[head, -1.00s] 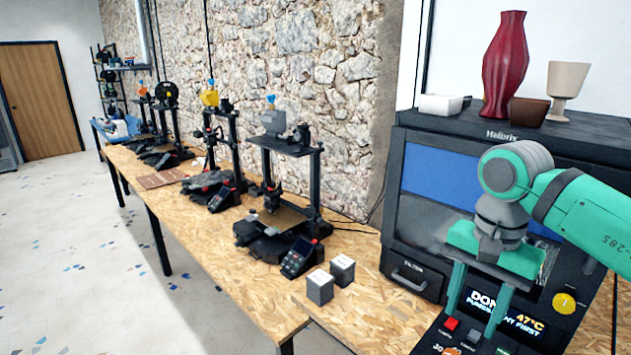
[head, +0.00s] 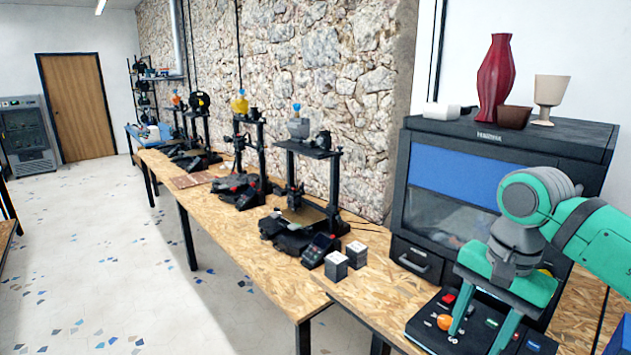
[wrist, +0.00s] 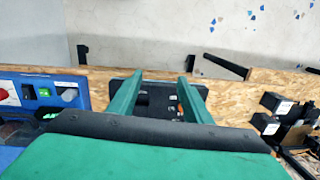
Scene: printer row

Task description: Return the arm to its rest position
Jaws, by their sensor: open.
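My gripper (head: 480,335) is at the lower right of the head view, on my green and grey arm, with its two green fingers apart and pointing down. Nothing is between them. The fingers are in front of a black control panel (head: 437,325) with a red button and an orange knob; I cannot tell whether they touch it. In the wrist view my gripper (wrist: 160,77) shows two parted fingers with part of the black panel behind them.
A dark cabinet (head: 432,217) stands behind my gripper, with a red vase (head: 494,80), a bowl (head: 515,118) and a cup (head: 549,97) on top. Two small cubes (head: 346,258) and several printers line the bench (head: 215,205). The floor (head: 95,250) at left is open.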

